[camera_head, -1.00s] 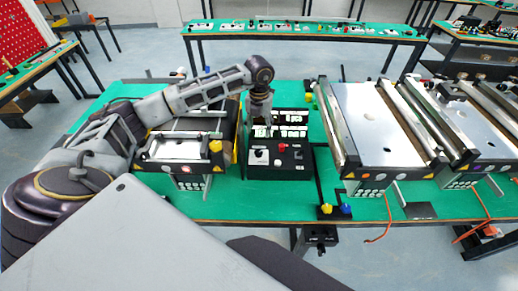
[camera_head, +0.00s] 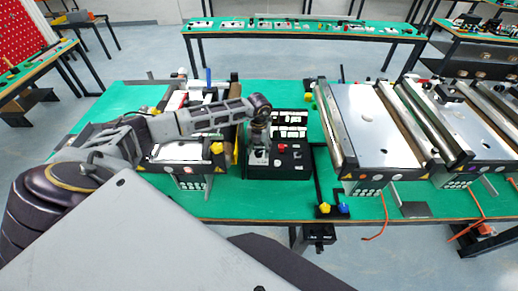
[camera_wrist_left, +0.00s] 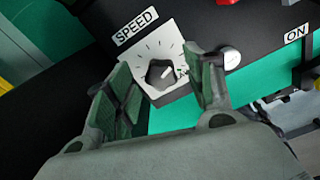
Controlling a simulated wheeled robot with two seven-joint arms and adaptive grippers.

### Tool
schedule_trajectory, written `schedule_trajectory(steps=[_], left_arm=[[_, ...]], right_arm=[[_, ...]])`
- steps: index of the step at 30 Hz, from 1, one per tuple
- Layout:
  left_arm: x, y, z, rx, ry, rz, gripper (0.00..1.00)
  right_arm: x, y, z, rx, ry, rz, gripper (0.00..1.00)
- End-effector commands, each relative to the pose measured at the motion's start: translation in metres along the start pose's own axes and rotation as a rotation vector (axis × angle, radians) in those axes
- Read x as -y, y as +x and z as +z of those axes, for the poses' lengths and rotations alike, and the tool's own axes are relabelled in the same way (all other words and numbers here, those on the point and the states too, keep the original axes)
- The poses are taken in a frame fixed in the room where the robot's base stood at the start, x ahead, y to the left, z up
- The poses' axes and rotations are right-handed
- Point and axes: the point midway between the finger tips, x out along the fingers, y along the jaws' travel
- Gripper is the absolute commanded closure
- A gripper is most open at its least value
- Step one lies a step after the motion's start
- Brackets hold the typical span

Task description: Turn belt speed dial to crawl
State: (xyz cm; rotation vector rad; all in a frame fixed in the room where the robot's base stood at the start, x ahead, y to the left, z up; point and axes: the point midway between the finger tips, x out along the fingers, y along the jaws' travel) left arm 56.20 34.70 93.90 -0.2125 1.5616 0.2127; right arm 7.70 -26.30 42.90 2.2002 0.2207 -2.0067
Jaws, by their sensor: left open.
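The black control box (camera_head: 290,172) stands on the green table between two mini conveyors. In the left wrist view, the dark speed dial (camera_wrist_left: 160,73) sits on a white plate with tick marks, beneath a "SPEED" label (camera_wrist_left: 136,26). Its pointer is turned toward the right of the picture, near a small mark. My left gripper (camera_wrist_left: 160,82) is open, with one green-padded finger on each side of the dial. I cannot tell whether either finger touches it. In the head view, my left gripper (camera_head: 257,152) is over the box's left part and largely hides the dial.
A red button (camera_head: 282,147) and a round silver knob (camera_wrist_left: 231,57) are close to the dial. A small conveyor (camera_head: 180,152) is left of the box, a larger one (camera_head: 368,130) right. Yellow and blue knobs (camera_head: 334,208) are at the table's front edge.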

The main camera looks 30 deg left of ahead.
Motion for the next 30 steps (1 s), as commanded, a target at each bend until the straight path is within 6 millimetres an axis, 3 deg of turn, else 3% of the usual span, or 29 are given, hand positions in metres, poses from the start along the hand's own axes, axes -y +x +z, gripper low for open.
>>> schedule_trajectory(steps=[12,23,30], left_arm=[[0.0000,0.0052,0.0002,0.001,0.000,-0.001,0.47],[-0.0001,0.0048,0.0003,0.001,0.000,0.000,0.92],[-0.0001,0.0050,0.0004,0.001,0.011,0.000,0.92]], right_arm=[[0.0001,-0.0008,0.0001,0.000,0.000,0.000,0.60],[-0.0001,-0.0007,0.0001,0.000,-0.001,0.000,0.60],[-0.0001,0.0008,0.0003,0.000,-0.001,0.000,0.60]])
